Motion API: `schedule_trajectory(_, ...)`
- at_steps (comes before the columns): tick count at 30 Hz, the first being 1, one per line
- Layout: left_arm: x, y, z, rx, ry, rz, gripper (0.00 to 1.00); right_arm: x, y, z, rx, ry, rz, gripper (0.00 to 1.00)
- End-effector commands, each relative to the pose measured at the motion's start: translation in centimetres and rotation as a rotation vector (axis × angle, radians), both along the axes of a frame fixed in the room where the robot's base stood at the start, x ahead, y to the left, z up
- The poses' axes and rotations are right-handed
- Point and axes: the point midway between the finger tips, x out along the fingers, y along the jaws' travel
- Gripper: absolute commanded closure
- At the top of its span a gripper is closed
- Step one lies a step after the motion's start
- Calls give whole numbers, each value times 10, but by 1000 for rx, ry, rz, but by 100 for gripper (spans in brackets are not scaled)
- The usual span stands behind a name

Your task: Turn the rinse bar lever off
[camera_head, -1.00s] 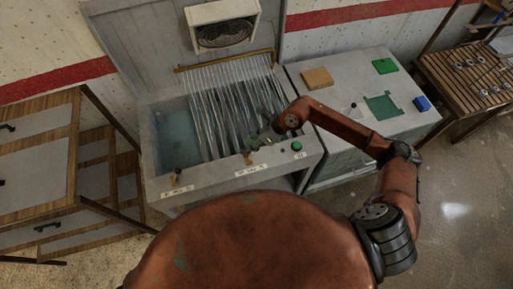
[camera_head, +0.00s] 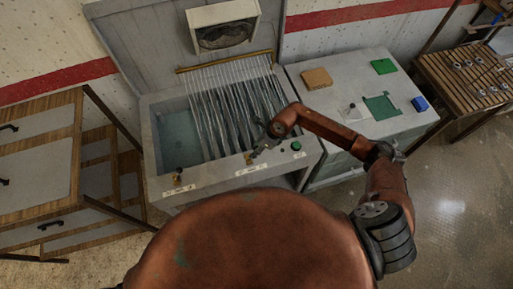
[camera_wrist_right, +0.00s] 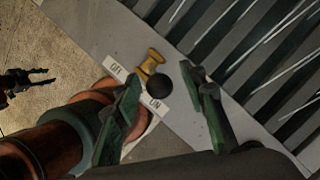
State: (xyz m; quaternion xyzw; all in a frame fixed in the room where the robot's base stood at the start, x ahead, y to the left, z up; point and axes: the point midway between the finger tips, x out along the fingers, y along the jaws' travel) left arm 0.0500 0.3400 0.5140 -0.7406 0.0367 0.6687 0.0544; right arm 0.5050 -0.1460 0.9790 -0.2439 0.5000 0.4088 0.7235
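A lever with a brass body (camera_wrist_right: 151,64) and a round black knob (camera_wrist_right: 160,88) stands on the tank's front ledge. In the right wrist view, its knob is beside the ON label (camera_wrist_right: 156,104); the OFF label (camera_wrist_right: 115,69) is further off. The brass lever also shows in the head view (camera_head: 249,158). My right gripper (camera_wrist_right: 165,112) is open, its green-tipped fingers on either side of the knob, with no clear contact. It also shows in the head view (camera_head: 259,150). My left gripper (camera_wrist_right: 42,77) shows small in the right wrist view, fingers apart and empty.
A second brass fitting (camera_head: 178,176) is left on the same ledge, and a green button (camera_head: 296,146) is right. A grey cabinet (camera_head: 350,85) with small items stands to the right.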

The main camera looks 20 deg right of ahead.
Motion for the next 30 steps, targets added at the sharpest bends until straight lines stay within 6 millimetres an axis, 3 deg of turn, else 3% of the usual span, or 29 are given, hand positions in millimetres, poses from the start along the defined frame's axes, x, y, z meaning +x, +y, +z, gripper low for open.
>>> schedule_trajectory(4, 0, 0, 0, 0, 1, 0, 62, 0, 0, 0, 0, 0, 0, 63)
schedule_trajectory(20, -1, 0, 0, 0, 1, 0, 62, 0, 0, 0, 1, 0, -1, 100)
schedule_trajectory(30, -1, 0, 0, 0, 2, 0, 62, 0, 0, 1, 1, 0, -1, 100)
